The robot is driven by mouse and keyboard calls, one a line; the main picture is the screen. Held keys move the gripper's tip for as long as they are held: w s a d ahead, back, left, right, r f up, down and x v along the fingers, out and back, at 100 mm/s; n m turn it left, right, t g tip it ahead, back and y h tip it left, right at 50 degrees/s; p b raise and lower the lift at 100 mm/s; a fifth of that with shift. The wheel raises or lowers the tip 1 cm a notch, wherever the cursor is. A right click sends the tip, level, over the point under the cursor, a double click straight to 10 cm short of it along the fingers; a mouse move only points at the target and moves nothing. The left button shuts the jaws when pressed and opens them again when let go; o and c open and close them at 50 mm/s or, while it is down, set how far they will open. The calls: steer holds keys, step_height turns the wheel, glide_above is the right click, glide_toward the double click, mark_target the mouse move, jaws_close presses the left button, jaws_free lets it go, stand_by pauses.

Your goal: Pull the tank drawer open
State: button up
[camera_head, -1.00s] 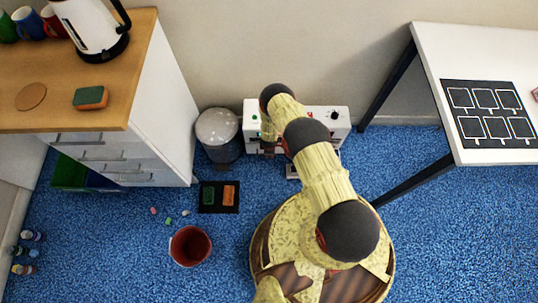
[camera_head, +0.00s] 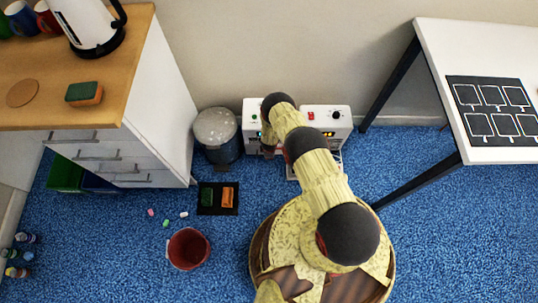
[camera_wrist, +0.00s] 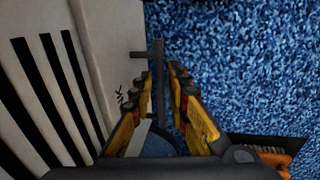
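A white machine (camera_head: 322,115) with buttons and small displays stands on the floor against the wall in the head view. My arm covers its middle, and a low white part shows at its foot. In the wrist view the machine's pale front (camera_wrist: 40,100) with dark slots fills the left side. A dark handle bar (camera_wrist: 160,85) stands out from it on a short stub. My gripper (camera_wrist: 162,75) has one finger on each side of this bar, with a narrow gap showing on the right side. My gripper is hidden behind my arm in the head view.
A grey bin (camera_head: 218,135) stands close left of the machine. A black tray (camera_head: 204,209) with green and orange pieces and a red bucket (camera_head: 188,249) are on the blue carpet. A drawer cabinet (camera_head: 150,110) is left; a white table (camera_head: 450,45) is right.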

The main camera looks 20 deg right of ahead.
jaws_close()
stand_by(0.3)
stand_by(0.3)
steer(key=s+a+p, duration=0.4)
steer(key=s+p, duration=0.2)
steer(key=s, duration=0.7)
steer(key=shift+s+a, duration=0.2)
steer(key=shift+s, duration=0.15)
steer(key=shift+o, duration=1.5)
jaws_free()
steer(key=shift+o, duration=0.3)
step_height(320, 180, up, 12)
steer(key=s, duration=0.2)
steer(key=shift+a+f, duration=0.15)
steer(key=shift+a, duration=0.2)
